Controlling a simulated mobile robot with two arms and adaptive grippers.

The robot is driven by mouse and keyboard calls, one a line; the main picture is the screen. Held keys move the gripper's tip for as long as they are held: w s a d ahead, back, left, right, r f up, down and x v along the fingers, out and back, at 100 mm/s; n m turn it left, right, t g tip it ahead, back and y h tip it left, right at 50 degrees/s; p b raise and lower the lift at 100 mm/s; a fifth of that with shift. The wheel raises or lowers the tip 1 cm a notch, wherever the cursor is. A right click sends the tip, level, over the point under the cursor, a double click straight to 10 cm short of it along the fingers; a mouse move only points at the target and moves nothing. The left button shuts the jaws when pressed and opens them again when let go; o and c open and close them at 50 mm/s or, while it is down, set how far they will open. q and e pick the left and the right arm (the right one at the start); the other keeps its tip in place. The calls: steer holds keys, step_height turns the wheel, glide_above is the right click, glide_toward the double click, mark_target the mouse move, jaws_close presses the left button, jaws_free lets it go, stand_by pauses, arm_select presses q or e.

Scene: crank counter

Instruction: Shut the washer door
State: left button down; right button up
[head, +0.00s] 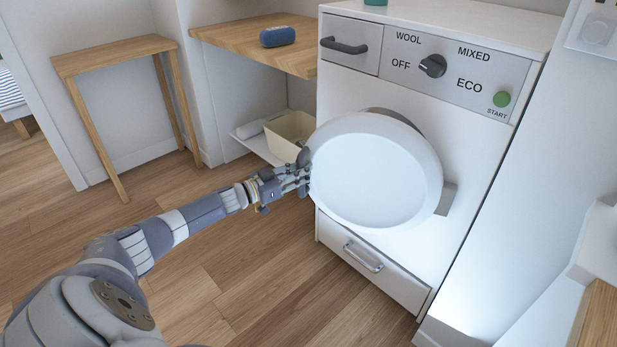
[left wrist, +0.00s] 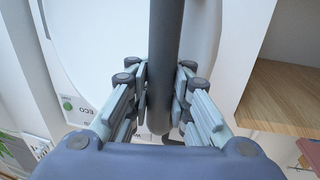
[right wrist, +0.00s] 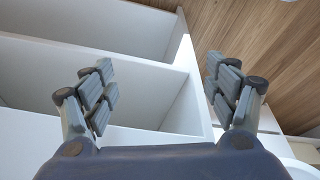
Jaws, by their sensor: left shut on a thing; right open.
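The washer (head: 470,130) is a white front-loader with a round white door (head: 375,175). The door stands ajar, with a gap to the dark opening at its top and a hinge block (head: 447,198) at its right. My left gripper (head: 303,168) is at the door's left edge. In the left wrist view its fingers (left wrist: 160,78) are closed on both sides of a dark grey handle bar (left wrist: 168,40), in front of the white door. My right gripper (right wrist: 160,70) shows only in the right wrist view, open and empty.
A drawer handle (head: 362,258) lies low on the washer front, a dial (head: 432,65) and green button (head: 502,99) above. Left are a wooden counter (head: 250,40) with a blue speaker (head: 277,37), and a cream bin (head: 289,135). White shelves (right wrist: 100,55) lie by my right gripper.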

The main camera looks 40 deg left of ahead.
arm_select(q)
steer(key=shift+w+a+r, duration=0.1)
steer(key=shift+w+a, duration=0.4)
steer(key=shift+a, duration=0.25)
arm_select(e)
steer(key=shift+s+r, duration=0.2)
steer(key=shift+r, duration=0.45)
arm_select(q)
steer(key=c, duration=1.9)
jaws_free()
steer(key=shift+o, duration=0.7)
steer(key=shift+s+a, duration=0.1)
arm_select(e)
steer(key=shift+a, duration=0.1)
arm_select(q)
steer(key=shift+d, duration=0.25)
steer(key=shift+s+a, duration=0.1)
steer(key=shift+s, duration=0.3)
steer(key=v, duration=1.1)
